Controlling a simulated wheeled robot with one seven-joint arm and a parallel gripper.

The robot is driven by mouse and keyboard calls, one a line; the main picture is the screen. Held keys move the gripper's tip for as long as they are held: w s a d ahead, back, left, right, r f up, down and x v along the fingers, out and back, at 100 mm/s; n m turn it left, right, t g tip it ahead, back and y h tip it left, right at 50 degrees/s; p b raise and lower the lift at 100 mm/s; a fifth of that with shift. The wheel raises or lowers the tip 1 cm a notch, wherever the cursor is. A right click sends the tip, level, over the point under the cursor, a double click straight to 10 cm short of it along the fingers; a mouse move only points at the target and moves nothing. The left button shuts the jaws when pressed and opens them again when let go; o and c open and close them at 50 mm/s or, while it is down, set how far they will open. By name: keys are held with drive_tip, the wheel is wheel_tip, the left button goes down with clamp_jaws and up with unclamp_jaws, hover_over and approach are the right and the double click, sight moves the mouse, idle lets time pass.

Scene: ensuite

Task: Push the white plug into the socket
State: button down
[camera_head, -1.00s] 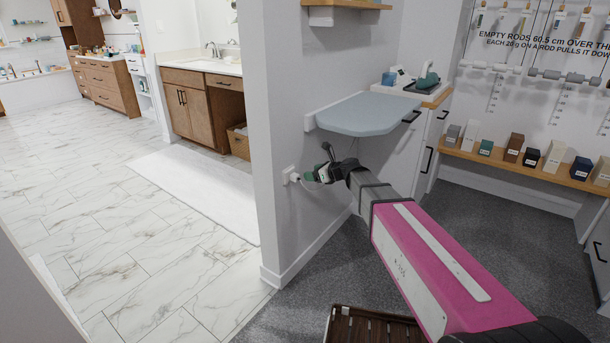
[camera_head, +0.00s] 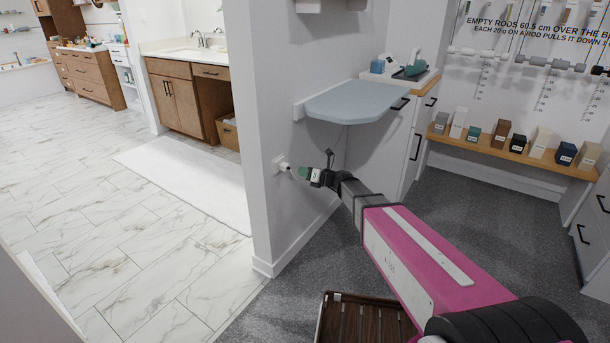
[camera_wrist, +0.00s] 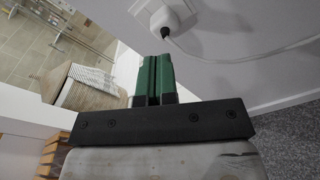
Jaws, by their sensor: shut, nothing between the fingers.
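The white plug (camera_head: 286,167) is at the white wall socket (camera_head: 278,164) on the end of the partition wall. In the wrist view the plug (camera_wrist: 174,18) sits against the socket plate (camera_wrist: 146,8), its white cable running off to the right. I cannot tell how deep the plug is in. My gripper (camera_head: 303,172) has green fingers, pressed together and empty. It is just right of the plug in the head view, with a small gap. In the wrist view the fingertips (camera_wrist: 155,62) are below the plug, apart from it.
A blue-grey wall shelf (camera_head: 355,103) juts out above my arm. A slatted brown tray (camera_head: 350,318) lies on the dark carpet below. A white mat (camera_head: 190,180) lies on the marble floor left of the partition. The floor around the mat is clear.

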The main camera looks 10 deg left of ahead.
sight(288, 168)
drive_tip(key=shift+m+t+y, duration=0.4)
drive_tip(key=shift+m+t, duration=0.1)
drive_tip(key=shift+m, duration=0.3)
drive_tip(key=shift+f+x, duration=0.2)
drive_tip(key=shift+x, duration=0.75)
drive_tip(key=shift+f+x, duration=0.15)
drive_tip(key=shift+x, duration=0.8)
drive_tip(key=shift+f+x, duration=0.2)
drive_tip(key=shift+x, duration=0.8)
drive_tip(key=shift+w+a, duration=0.25)
drive_tip(key=shift+a, duration=0.05)
drive_tip(key=shift+d, duration=0.1)
drive_tip(key=s+d+f+n+g+h, duration=0.2)
drive_tip(key=s+d+n+h, duration=0.3)
drive_tip(key=d, duration=1)
drive_tip(key=s+d+f+n+g+h, duration=0.2)
drive_tip(key=s+d+n+h, duration=0.4)
drive_tip(key=s+d+n, duration=0.5)
drive_tip(key=s+d+f+n+g+h, duration=0.3)
drive_tip(key=s+d+n, duration=0.6)
drive_tip(key=d+n, duration=0.5)
drive_tip(key=d+f+h, duration=0.1)
drive_tip(key=d+h, duration=0.1)
drive_tip(key=d, duration=0.3)
drive_tip(key=shift+f+h, duration=0.3)
drive_tip(key=shift+f, duration=0.05)
